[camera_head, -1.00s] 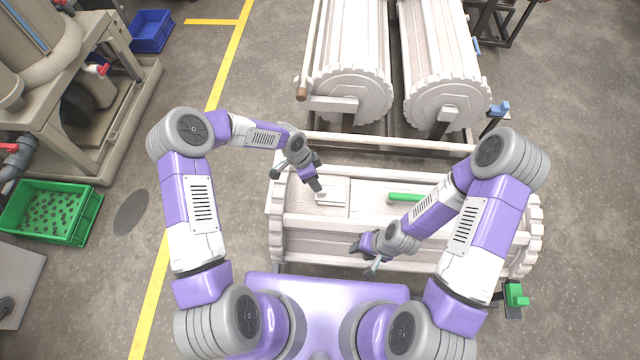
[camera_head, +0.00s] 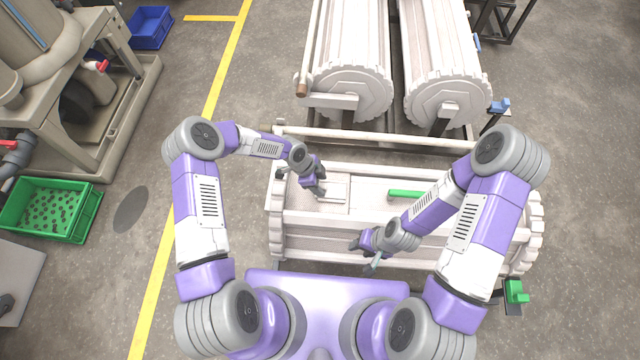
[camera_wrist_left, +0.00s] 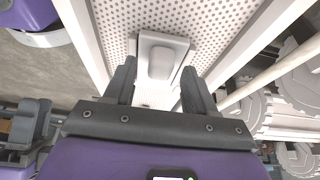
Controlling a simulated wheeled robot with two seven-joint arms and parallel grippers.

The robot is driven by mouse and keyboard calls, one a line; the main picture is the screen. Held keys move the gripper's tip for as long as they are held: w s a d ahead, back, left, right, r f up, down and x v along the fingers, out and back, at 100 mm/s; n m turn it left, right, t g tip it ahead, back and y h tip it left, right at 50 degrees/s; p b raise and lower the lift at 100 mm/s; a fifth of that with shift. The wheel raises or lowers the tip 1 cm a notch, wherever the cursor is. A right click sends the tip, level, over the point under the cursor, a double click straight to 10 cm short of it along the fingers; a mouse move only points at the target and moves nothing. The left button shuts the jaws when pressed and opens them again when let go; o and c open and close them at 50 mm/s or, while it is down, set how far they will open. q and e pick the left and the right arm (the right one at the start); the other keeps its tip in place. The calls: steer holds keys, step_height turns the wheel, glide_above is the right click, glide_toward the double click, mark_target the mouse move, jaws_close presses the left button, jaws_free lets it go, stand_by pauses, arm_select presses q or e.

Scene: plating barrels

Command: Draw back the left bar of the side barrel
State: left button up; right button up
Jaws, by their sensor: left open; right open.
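The side barrel (camera_head: 340,225) lies crosswise in front of me, pale and ribbed, with toothed end rings. Near its left end is a flat perforated panel with a white bar (camera_head: 334,191). My left gripper (camera_head: 318,190) is over that left part, beside the bar in the head view. In the left wrist view the white bar (camera_wrist_left: 160,62) with its raised grip stands ahead of and between the two open fingers (camera_wrist_left: 157,90). I cannot tell whether they touch it. My right gripper (camera_head: 366,254) is open and empty in front of the barrel's middle.
A green bar (camera_head: 405,194) lies on the barrel's top, right of the middle. Two more barrels (camera_head: 350,75) stand behind, past a pale rail (camera_head: 375,137). A green crate (camera_head: 50,210) with small dark parts is on the floor at left.

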arm_select(q)
steer(key=shift+f, duration=0.2)
jaws_close()
stand_by(0.3)
steer(key=shift+a+b, duration=0.35)
steer(key=shift+b, duration=0.1)
steer(key=shift+a, duration=0.1)
jaws_free()
